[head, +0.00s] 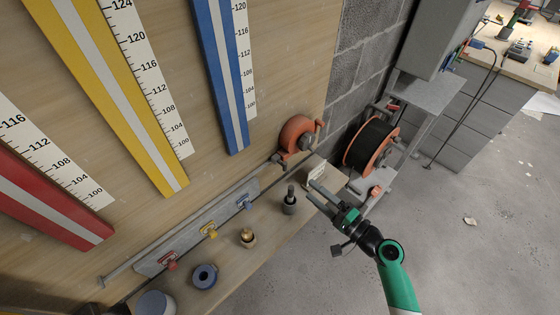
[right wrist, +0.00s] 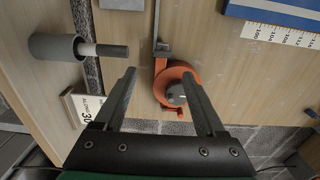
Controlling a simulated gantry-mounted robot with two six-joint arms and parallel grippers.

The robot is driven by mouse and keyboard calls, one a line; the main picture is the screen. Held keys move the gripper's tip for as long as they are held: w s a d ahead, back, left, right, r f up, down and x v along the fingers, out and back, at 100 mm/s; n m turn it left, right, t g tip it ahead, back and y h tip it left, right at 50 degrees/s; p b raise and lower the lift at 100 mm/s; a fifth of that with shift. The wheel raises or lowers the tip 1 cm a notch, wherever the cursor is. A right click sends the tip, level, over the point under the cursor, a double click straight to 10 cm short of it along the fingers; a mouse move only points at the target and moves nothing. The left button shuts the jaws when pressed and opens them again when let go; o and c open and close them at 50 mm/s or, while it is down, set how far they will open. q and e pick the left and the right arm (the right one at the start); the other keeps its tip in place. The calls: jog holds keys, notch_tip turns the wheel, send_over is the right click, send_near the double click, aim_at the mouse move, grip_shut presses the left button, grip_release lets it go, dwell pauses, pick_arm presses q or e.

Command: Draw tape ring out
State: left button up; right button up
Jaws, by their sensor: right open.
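An orange tape reel (head: 298,135) with a grey hub is mounted low on the wooden board, near its right edge. It also shows in the right wrist view (right wrist: 170,76), between my finger lines. A small grey piece (right wrist: 162,48) sits at the reel's mouth, where a grey strip meets it; I cannot tell whether it is the tape ring. My right gripper (head: 316,180) is open and empty, in front of and below the reel. In the right wrist view its two fingers (right wrist: 159,74) are spread wide, apart from the reel. My left gripper is not in view.
A black cable reel with orange flanges (head: 371,146) stands right of the board. The shelf holds a dark grey fitting (head: 289,203), a brass fitting (head: 248,238) and a blue ring (head: 204,276). A white card (head: 317,174) stands near my right gripper.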

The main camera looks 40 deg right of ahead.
aim_at(285, 165)
jog(key=w+b, duration=0.1)
jog(key=w, duration=0.5)
jog(key=w+b, duration=0.1)
jog(key=w, duration=0.5)
jog(key=shift+w+r, duration=0.2)
jog(key=shift+w, duration=0.15)
grip_shut()
dwell(0.7)
